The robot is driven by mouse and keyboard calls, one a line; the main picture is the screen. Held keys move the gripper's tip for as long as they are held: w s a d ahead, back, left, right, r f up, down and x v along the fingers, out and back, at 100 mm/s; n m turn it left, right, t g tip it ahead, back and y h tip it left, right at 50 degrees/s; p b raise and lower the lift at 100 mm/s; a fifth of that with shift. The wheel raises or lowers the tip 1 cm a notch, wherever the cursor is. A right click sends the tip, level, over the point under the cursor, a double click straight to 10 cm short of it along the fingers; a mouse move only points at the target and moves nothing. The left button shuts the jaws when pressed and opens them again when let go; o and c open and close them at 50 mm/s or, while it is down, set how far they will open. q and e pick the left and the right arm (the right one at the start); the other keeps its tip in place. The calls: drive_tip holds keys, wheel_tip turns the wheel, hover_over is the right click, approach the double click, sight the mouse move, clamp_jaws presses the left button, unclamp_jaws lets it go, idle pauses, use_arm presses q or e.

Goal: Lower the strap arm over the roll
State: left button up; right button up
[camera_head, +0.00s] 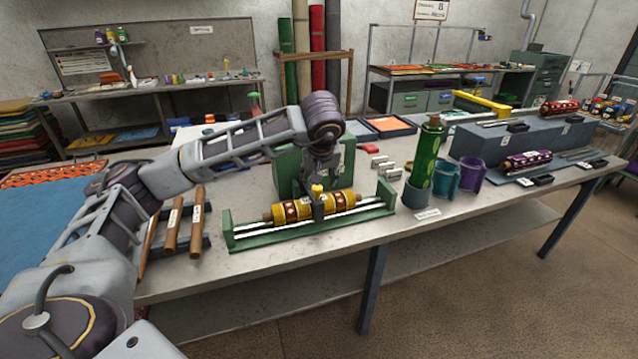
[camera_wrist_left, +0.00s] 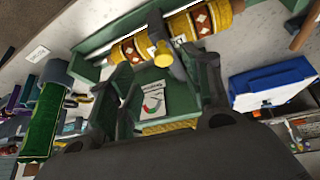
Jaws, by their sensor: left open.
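The yellow patterned roll (camera_head: 290,210) lies on rails in a green cradle (camera_head: 255,238) on the grey table; it also shows at the top of the left wrist view (camera_wrist_left: 212,18). The dark strap arm (camera_head: 319,210) with a yellow knob (camera_head: 317,189) crosses the middle of the roll; in the left wrist view the knob (camera_wrist_left: 160,53) shows between my fingers. I cannot tell whether the strap arm touches the roll. My left gripper (camera_head: 321,172) is open just above the knob, pointing down, apart from it as far as I can tell. My right gripper is out of view.
A green panel block (camera_head: 290,172) stands behind the cradle. Brown rods (camera_head: 172,230) lie left of the cradle. The table front is clear.

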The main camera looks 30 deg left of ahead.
use_arm(q)
drive_tip(key=shift+v, duration=1.15)
drive_tip(key=shift+d+f, duration=0.1)
drive_tip(key=shift+d, duration=0.05)
